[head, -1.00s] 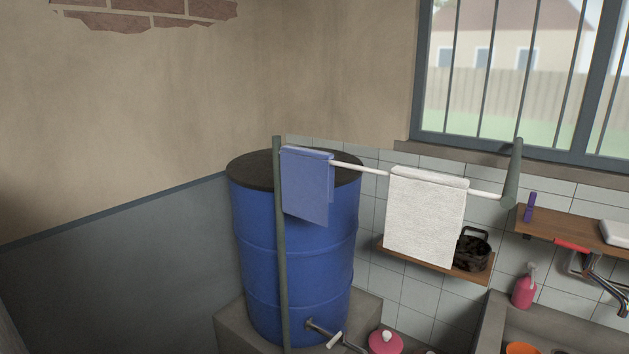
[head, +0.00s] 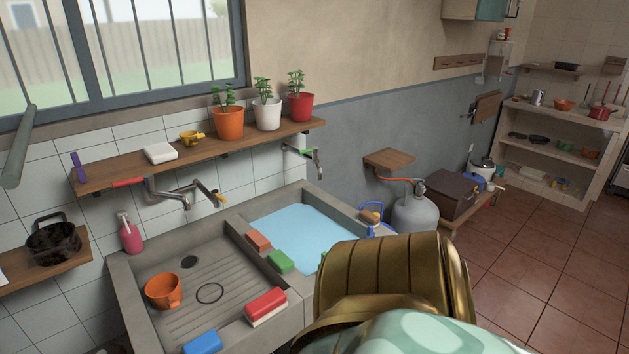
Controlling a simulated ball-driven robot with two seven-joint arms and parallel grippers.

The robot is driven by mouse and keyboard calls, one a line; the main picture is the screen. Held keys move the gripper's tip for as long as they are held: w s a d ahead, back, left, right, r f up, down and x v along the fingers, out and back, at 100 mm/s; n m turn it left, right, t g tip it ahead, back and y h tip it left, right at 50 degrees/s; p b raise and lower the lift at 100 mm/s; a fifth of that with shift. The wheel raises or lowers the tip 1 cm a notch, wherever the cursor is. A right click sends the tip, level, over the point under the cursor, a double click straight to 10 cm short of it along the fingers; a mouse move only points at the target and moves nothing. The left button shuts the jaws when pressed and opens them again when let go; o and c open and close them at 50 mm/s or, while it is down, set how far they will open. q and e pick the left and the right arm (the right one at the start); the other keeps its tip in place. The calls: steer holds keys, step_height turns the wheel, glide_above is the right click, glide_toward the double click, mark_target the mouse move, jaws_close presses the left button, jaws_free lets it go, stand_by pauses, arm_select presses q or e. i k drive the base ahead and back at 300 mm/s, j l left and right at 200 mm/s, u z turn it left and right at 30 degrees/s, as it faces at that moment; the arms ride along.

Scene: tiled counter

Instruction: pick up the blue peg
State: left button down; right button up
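No peg that is plainly blue can be made out in the head view. A small upright blue-violet piece (head: 78,166) stands at the left end of the wooden wall shelf (head: 120,178); it is too small to tell if it is a peg. Neither of my grippers is in view.
Below is a concrete sink (head: 125,285) with an orange mug (head: 163,291), a red-and-white brush (head: 266,307), a blue block (head: 203,342) and a green sponge (head: 281,262). A large gold ribbed shape (head: 385,280) blocks the lower middle. Tiled floor (head: 560,260) is open at right.

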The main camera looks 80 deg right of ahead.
mark_target(371, 234)
steer(key=z, duration=2.8)
